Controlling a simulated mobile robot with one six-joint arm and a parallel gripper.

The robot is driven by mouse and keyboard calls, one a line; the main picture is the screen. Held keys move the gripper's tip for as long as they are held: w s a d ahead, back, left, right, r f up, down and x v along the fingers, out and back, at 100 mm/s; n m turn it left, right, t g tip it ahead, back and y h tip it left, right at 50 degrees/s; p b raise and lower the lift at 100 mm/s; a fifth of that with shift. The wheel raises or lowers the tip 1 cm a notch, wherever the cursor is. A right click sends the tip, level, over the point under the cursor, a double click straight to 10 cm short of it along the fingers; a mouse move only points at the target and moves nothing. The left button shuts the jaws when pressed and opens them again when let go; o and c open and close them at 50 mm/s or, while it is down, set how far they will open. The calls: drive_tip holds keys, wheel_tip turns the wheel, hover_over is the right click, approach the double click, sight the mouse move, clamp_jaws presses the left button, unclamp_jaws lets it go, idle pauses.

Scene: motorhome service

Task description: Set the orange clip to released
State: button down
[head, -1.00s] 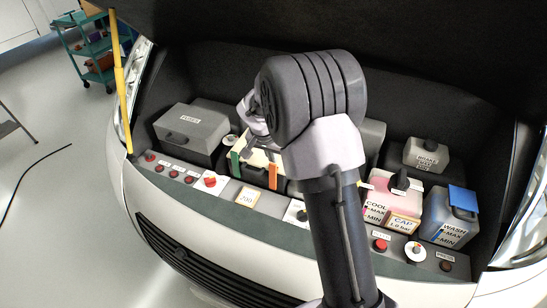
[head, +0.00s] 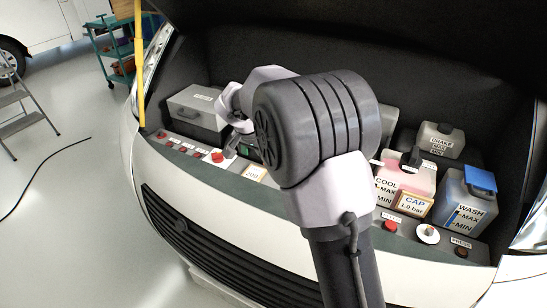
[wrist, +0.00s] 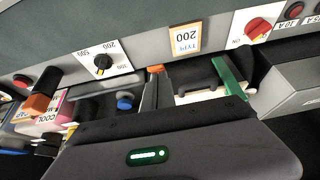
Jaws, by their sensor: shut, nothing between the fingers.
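In the head view the orange clip is hidden behind my arm. My gripper (head: 231,148) is shut and empty, near the green clip. No contact with the orange clip is visible.
Around the clips are a rotary dial (wrist: 103,63), a type 200 label (wrist: 186,37) and a red switch (wrist: 257,28). A grey lidded box (head: 197,108) stands left in the head view; coolant (head: 405,182) and washer (head: 462,207) tanks stand right. The bonnet overhangs above.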

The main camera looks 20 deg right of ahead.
drive_tip(key=shift+w+f, duration=0.1)
drive_tip(key=shift+d+p, duration=0.15)
drive_tip(key=shift+p, duration=0.15)
drive_tip(key=shift+w+d, duration=0.45)
drive_tip(key=shift+w, duration=0.05)
drive_tip(key=r+p, duration=0.1)
drive_tip(key=d+r+p, duration=0.1)
drive_tip(key=w+r+p, duration=0.1)
drive_tip(key=r, duration=0.1)
drive_tip(key=shift+d+r, duration=0.1)
drive_tip(key=shift+d, duration=0.05)
drive_tip(key=s+a, duration=0.6)
drive_tip(key=a, duration=0.1)
drive_tip(key=shift+s+r, duration=0.4)
